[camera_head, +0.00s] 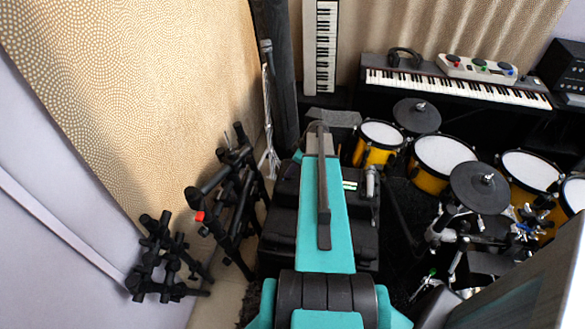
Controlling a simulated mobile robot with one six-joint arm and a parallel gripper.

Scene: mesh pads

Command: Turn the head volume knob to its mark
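No knob marked as the head volume knob can be made out. A black amplifier-like box (564,68) stands at the far right edge, partly cut off, with small details on its front too small to read. My teal arm fills the middle of the view, reaching away from the bottom edge. My gripper cannot be made out.
An electronic drum kit with yellow drums (443,160) and black cymbal pads (480,187) fills the right. A long keyboard (455,85) stands behind it. Folded black stands (232,200) lean at the left by a patterned curtain (150,90). A grey panel (530,285) blocks the lower right.

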